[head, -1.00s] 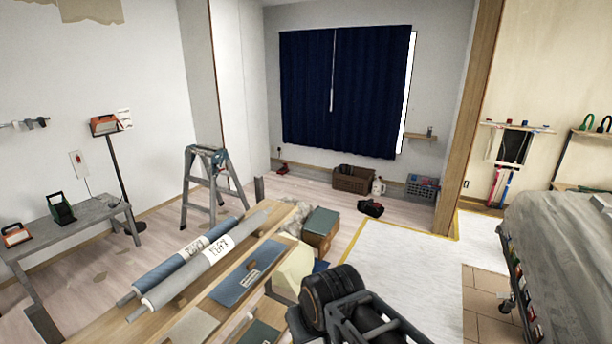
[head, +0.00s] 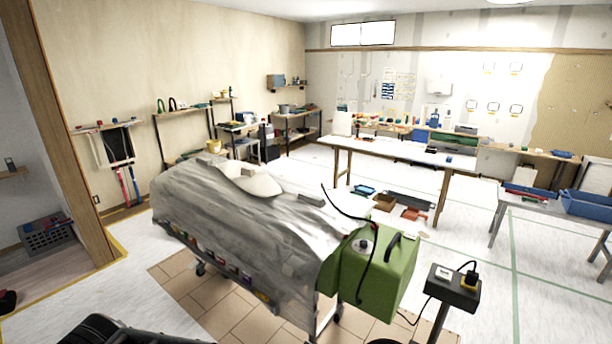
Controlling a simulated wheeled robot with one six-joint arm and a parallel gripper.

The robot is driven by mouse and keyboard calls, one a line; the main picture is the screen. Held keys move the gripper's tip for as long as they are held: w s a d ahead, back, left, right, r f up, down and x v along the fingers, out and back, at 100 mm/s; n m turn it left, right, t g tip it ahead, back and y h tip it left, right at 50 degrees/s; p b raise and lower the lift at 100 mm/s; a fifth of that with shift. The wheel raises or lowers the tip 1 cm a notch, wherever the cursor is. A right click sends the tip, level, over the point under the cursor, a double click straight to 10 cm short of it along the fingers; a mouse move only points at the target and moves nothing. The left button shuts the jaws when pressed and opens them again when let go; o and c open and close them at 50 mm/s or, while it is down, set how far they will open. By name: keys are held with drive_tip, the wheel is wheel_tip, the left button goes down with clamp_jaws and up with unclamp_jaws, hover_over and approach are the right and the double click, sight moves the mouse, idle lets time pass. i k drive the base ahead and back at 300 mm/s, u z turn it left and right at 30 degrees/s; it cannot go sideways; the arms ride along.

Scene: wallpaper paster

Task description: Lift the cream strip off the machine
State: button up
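The machine is a long bulk under a grey, wrinkled sheet (head: 230,215) on a wheeled frame, with a green box unit (head: 378,275) at its near right end. A pale, cream-toned piece (head: 252,180) lies on top of the sheet near the middle; I cannot tell for sure that it is the cream strip. Only dark parts of my arm show at the bottom left edge, well short of the machine. My gripper's fingers are not in view.
A post with a dark control box (head: 453,288) and cable stands just right of the green unit. A long white-topped table (head: 400,149) stands behind the machine, with trays on the floor under it. A wooden pillar (head: 62,130) rises at left.

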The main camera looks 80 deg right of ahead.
sight(255, 182)
drive_tip(key=z, duration=1.5)
drive_tip(key=i, duration=2.3)
drive_tip(key=u, duration=0.25)
